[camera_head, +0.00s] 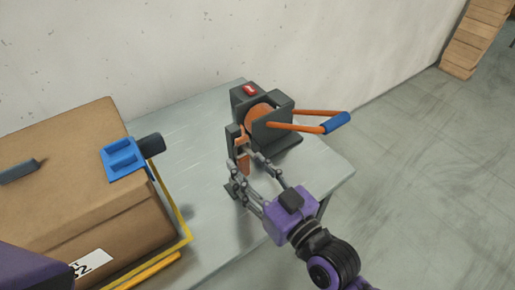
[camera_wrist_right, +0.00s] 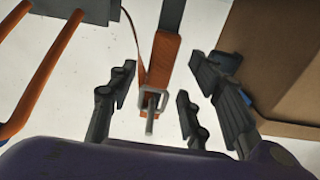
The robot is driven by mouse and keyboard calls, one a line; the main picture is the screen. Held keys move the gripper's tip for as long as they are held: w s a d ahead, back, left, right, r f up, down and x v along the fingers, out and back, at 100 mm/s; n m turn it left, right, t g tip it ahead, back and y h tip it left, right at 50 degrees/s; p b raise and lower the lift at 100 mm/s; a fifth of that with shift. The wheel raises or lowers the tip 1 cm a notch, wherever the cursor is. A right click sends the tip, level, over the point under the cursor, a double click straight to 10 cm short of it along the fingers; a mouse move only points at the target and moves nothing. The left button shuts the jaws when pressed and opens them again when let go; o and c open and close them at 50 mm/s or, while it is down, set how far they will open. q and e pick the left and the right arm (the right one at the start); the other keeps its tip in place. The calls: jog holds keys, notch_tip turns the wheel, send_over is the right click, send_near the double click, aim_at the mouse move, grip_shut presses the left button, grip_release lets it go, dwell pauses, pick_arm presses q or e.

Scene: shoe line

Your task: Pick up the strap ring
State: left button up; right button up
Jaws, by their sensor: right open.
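The strap ring (camera_wrist_right: 152,98) is a small grey metal buckle with a prong. It hangs at the end of an orange strap (camera_wrist_right: 164,60) in the right wrist view. In the head view the strap (camera_head: 243,160) hangs down the front of a dark grey machine, and the ring is too small to make out clearly. My right gripper (camera_head: 246,172) is open at the front of the machine. In the wrist view its fingers (camera_wrist_right: 154,88) stand on both sides of the ring, with gaps visible. My left gripper is not in view.
The dark machine (camera_head: 284,103) has orange handles with a blue grip (camera_head: 337,122) on the right. A brown carton (camera_head: 95,205) stands at left, with a blue tool (camera_head: 123,158) on it. The grey table (camera_head: 185,135) has clear surface between carton and machine.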

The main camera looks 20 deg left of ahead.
aim_at(245, 165)
jog(key=x, duration=0.3)
jog(key=shift+w+a+f, duration=0.1)
jog(key=shift+w+a, duration=0.05)
jog(key=shift+c, duration=0.3)
grip_shut()
